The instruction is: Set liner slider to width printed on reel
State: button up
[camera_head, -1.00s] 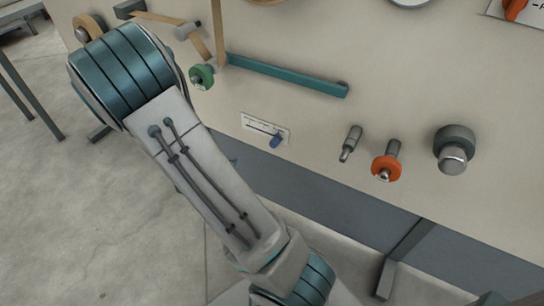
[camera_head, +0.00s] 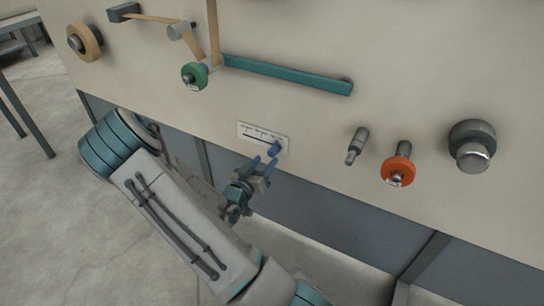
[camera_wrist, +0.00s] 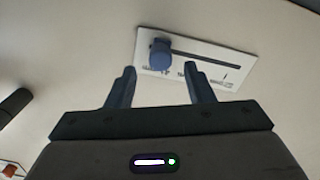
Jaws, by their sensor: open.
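The liner slider is a blue knob (camera_head: 275,149) on a white scale plate (camera_head: 252,135) on the machine's front panel. The knob is at the right end of the slot in the head view. In the wrist view, the knob (camera_wrist: 160,54) is at the left end of its plate (camera_wrist: 215,64); the scale's print is too blurred to read. My gripper (camera_head: 262,164) is open and empty just below the knob. In the wrist view its fingertips (camera_wrist: 159,69) are on either side of the knob's line, apart from it. Which reel bears the printed width is unclear.
A grey peg (camera_head: 357,146), an orange-ringed peg (camera_head: 398,171) and a dark knob (camera_head: 472,145) stick out to the right.

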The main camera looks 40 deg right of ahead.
aim_at(271, 155)
jog(key=b+x, duration=0.1)
jog(key=x, duration=0.5)
jog(key=shift+a, duration=0.1)
